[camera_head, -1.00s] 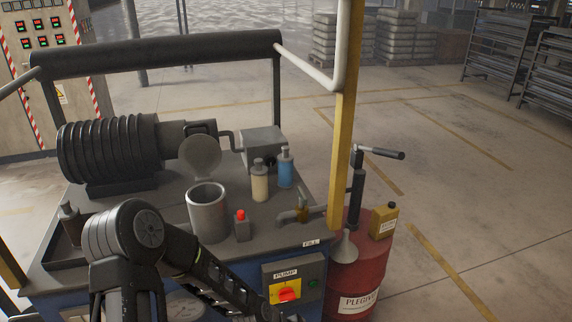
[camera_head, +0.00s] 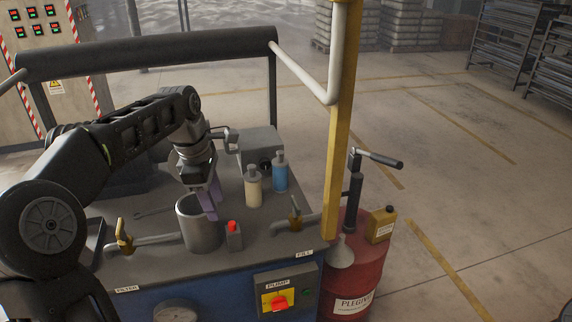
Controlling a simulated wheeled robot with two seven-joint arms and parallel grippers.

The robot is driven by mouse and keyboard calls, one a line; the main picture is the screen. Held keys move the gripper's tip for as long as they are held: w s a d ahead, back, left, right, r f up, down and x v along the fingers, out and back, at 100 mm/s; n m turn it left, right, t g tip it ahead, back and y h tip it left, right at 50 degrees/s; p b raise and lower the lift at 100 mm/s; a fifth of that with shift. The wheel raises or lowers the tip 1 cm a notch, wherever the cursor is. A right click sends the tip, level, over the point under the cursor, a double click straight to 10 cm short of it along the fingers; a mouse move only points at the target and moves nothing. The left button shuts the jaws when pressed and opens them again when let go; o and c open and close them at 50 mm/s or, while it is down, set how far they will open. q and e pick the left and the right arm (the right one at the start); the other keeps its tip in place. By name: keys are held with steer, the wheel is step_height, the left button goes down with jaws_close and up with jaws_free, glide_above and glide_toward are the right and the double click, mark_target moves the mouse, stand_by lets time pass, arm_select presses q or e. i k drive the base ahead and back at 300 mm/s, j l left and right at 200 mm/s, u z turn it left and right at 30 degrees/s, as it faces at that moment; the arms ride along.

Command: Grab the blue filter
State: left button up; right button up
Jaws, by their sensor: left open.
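The blue filter (camera_head: 280,174) is a small blue bottle-shaped cylinder with a grey top. It stands upright on the dark top of the machine, beside a cream one (camera_head: 253,189). My left gripper (camera_head: 209,203) points down with its purple fingers open, over or at the rim of the grey metal cup (camera_head: 199,232). I cannot tell whether the fingers touch the cup. The gripper is to the left of the blue filter, apart from it, and appears empty. My right gripper is not in view.
A grey box (camera_head: 262,146) stands behind the bottles. A red-button block (camera_head: 234,236) and a brass tap (camera_head: 295,214) are in front. A yellow post (camera_head: 340,150) rises on the right, with a red drum (camera_head: 356,275) beyond. My left arm hides much of the left side.

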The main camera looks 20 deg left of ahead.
mark_target(280, 163)
steer(key=i, duration=1.2)
